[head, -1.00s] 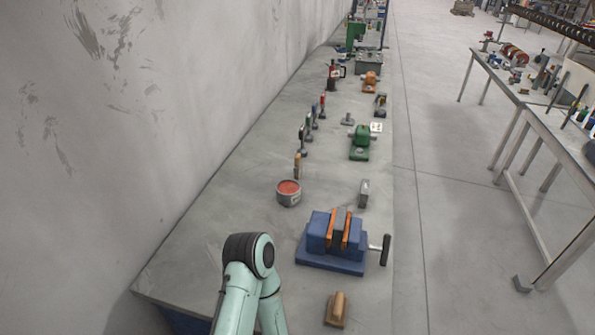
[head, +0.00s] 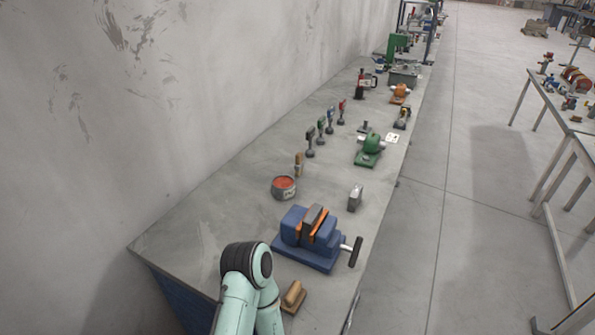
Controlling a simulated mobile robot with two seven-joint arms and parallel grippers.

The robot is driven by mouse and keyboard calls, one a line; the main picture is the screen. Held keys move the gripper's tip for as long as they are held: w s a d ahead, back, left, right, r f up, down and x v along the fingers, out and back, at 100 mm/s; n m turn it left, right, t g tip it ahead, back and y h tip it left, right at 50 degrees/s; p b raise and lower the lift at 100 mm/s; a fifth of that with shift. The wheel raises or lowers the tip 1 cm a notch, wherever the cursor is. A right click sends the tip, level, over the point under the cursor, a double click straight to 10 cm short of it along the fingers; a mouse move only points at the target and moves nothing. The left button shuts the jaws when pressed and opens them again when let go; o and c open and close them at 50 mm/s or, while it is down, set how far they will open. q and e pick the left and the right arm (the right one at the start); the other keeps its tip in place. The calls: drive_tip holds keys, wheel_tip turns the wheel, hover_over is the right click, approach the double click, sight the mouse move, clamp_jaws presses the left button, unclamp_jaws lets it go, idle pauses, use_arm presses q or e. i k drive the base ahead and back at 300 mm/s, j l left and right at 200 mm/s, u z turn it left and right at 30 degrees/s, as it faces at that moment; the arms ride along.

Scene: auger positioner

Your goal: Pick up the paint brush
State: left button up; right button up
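A small upright item with a tan wooden-looking body (head: 299,164) stands on the long grey workbench (head: 205,235), just behind an open can of red paint (head: 284,187). It looks like the paint brush, but it is too small to be sure. One of my arms, teal with a black joint, rises at the bottom of the head view, nearer than the can and the vise. Neither of my grippers shows in the view.
A blue vise (head: 309,240) with orange jaws stands in front of the can. A wooden block-like tool (head: 293,297) lies near the front. A grey block (head: 355,198), a green machine (head: 369,150) and several upright hand tools stand farther back. Bench left of the can is clear.

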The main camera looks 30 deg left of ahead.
sight(299, 162)
drive_tip(key=i+l+u, duration=0.15)
drive_tip(key=l, duration=0.15)
drive_tip(key=i+l+u, duration=0.2)
drive_tip(key=l, duration=0.15)
drive_tip(key=l+u, duration=0.15)
drive_tip(key=l, duration=0.15)
drive_tip(key=i+l+u, duration=0.35)
drive_tip(key=l, duration=0.3)
drive_tip(key=i+l+u, duration=0.2)
drive_tip(key=l, duration=0.15)
drive_tip(key=i+l+u, duration=0.15)
drive_tip(key=l, duration=0.15)
drive_tip(key=i+l+u, duration=0.15)
drive_tip(key=l, duration=0.15)
drive_tip(key=l+u, duration=0.2)
drive_tip(key=l, duration=0.15)
drive_tip(key=i+l+u, duration=0.3)
drive_tip(key=l, duration=0.35)
drive_tip(key=i+l+u, duration=0.2)
drive_tip(key=i+l, duration=0.1)
drive_tip(key=l, duration=0.05)
